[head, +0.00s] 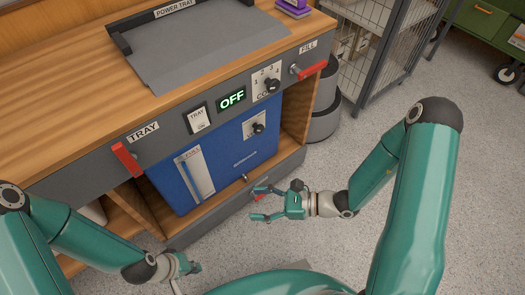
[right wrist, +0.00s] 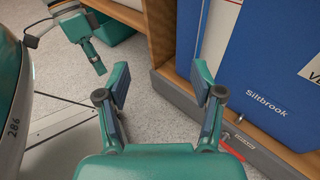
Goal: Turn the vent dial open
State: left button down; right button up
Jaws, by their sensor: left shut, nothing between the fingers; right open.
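The vent dial (head: 258,128) is a dark knob on a small white plate on the front of a blue unit (head: 225,158). Its setting is too small to read. In the right wrist view only a corner of a white plate (right wrist: 313,71) with the letters "VE" shows. My right gripper (head: 258,204) is open and empty, low in front of the cabinet and below the dial, apart from it. Its two fingers (right wrist: 160,85) show in the right wrist view. My left gripper (head: 192,268) is shut and empty near the bottom of the head view, well away from the dial.
The wooden counter's grey front panel carries a red tray handle (head: 127,158), a tray switch (head: 199,118), an "OFF" display (head: 232,98), a numbered knob (head: 271,84) and a red fill lever (head: 308,70). A small red lever (right wrist: 226,134) sits low on the base.

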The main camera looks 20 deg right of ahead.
jog(key=w+d+f+m+t+h+b, duration=0.4)
jog(key=w+d+f+m+t, duration=0.1)
jog(key=w+d+t, duration=0.25)
jog(key=m+t+h+b, duration=0.3)
jog(key=m+h, duration=0.1)
send_near(260, 130)
pick_arm(q)
notch_tip(260, 130, down, 13)
jog(key=b, duration=0.3)
jog(key=shift+f+b, duration=0.2)
jog(key=shift+b, duration=0.15)
pick_arm(e)
jog(key=x, duration=0.8)
jog(key=shift+w+f, duration=0.2)
jog(key=shift+w, duration=0.15)
jog(key=c, duration=1.1)
